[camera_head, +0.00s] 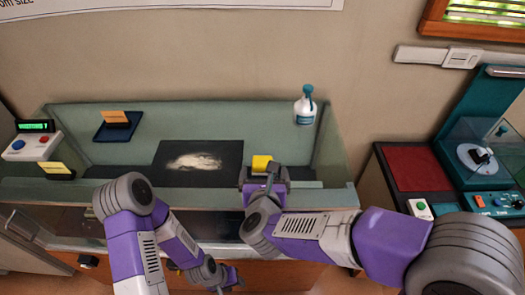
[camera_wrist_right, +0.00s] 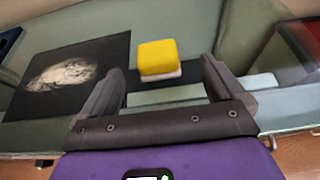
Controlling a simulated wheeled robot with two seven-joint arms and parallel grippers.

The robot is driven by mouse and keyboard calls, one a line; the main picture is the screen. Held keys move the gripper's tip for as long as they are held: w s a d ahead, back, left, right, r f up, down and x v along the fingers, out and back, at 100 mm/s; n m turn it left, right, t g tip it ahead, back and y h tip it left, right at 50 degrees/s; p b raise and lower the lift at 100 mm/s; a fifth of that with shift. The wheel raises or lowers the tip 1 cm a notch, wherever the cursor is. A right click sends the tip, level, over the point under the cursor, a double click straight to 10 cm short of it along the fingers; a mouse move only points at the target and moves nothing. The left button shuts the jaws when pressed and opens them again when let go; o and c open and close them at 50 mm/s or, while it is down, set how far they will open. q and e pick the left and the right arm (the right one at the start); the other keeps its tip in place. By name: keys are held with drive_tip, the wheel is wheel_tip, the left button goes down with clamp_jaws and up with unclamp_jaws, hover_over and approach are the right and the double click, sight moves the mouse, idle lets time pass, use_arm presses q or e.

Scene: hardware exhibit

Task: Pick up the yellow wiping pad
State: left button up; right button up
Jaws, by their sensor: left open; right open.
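The yellow wiping pad (camera_head: 261,162) lies on the work surface, right of a black mat. In the right wrist view the pad (camera_wrist_right: 158,58) has a yellow top and a pale underside, and sits ahead of and between the fingers. My right gripper (camera_head: 264,174) is open at the pad's near side; in the right wrist view its two fingers (camera_wrist_right: 156,82) are spread with nothing between their tips. My left gripper (camera_head: 230,278) hangs low in front of the bench; its fingers are small and partly hidden in the head view.
The black mat (camera_head: 178,178) with a whitish powdery patch lies left of the pad. A dark blue tray (camera_head: 103,132) with an orange-tan item is at the back left. A bench wall (camera_head: 325,200) runs along the front.

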sight(263, 167)
drive_tip(key=x, duration=0.7)
drive_tip(key=shift+a, duration=0.2)
drive_tip(key=c, duration=1.1)
